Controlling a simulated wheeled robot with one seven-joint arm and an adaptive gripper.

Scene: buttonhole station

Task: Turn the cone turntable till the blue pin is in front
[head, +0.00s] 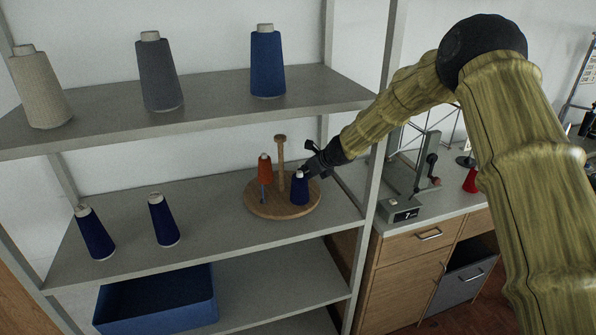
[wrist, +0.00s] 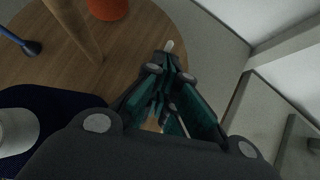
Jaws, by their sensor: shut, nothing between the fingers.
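The wooden turntable (head: 255,207) sits on the middle shelf, with a tall wooden post (head: 281,150) standing on it. An orange cone (head: 265,166) is at its left and a dark blue cone (head: 300,189) at its right front. The blue pin (head: 263,194) stands at the front left, before the orange cone; it also shows at the left in the wrist view (wrist: 18,41). My gripper (head: 309,170) is shut and empty over the right side of the disc, just behind the blue cone. In the wrist view a pale pin tip (wrist: 169,46) shows right by the fingertips (wrist: 164,72); I cannot tell whether they touch.
Two dark blue cones (head: 95,232) (head: 164,219) stand left on the same shelf. Larger cones stand on the upper shelf (head: 200,103). A metal upright (head: 377,190) is close right of the turntable. A blue bin (head: 157,300) is below.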

